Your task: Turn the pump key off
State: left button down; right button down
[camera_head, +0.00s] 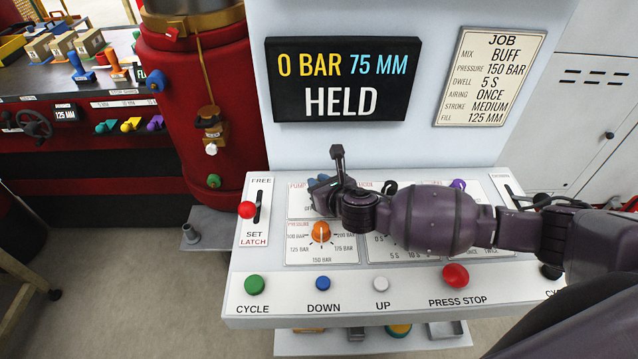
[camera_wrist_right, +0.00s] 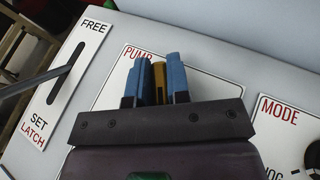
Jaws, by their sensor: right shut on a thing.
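The pump key (camera_wrist_right: 158,84) is a narrow brass-coloured piece in the right wrist view, standing over the white PUMP plate (camera_wrist_right: 125,72). My right gripper (camera_wrist_right: 160,72) has its two blue fingers on either side of the key and is shut on it. In the head view my right gripper (camera_head: 322,186) is at the upper left of the control panel (camera_head: 239,290), over the PUMP plate, and hides the key and most of its markings. I cannot read which position the key points to. My left gripper is not in view.
The display (camera_head: 343,80) reads 0 BAR, 75 MM, HELD. An orange pressure knob (camera_head: 321,232) sits just below my gripper. The red-knobbed latch lever (camera_head: 247,210) is to its left. Green, blue, white and red buttons line the front, with the red press stop (camera_head: 455,275) under my forearm.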

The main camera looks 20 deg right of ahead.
jog(key=shift+m+h, duration=0.4)
jog(key=m+h, duration=0.4)
jog(key=h, duration=0.1)
jog(key=shift+m+h, duration=0.3)
jog(key=shift+m, duration=0.1)
jog(key=m+g+h, duration=0.1)
jog(key=m+h, duration=0.2)
jog(key=m+g+h, duration=0.2)
jog(key=m+h, duration=0.1)
jog(key=shift+d, duration=0.1)
jog(key=shift+m+g+h, duration=0.3)
jog(key=shift+g+h, duration=0.1)
jog(key=c, duration=1.1)
grip_release()
jog(key=v, duration=1)
jog(key=shift+s+a+r, duration=0.15)
jog(key=shift+s+a, duration=0.1)
jog(key=shift+s, duration=0.05)
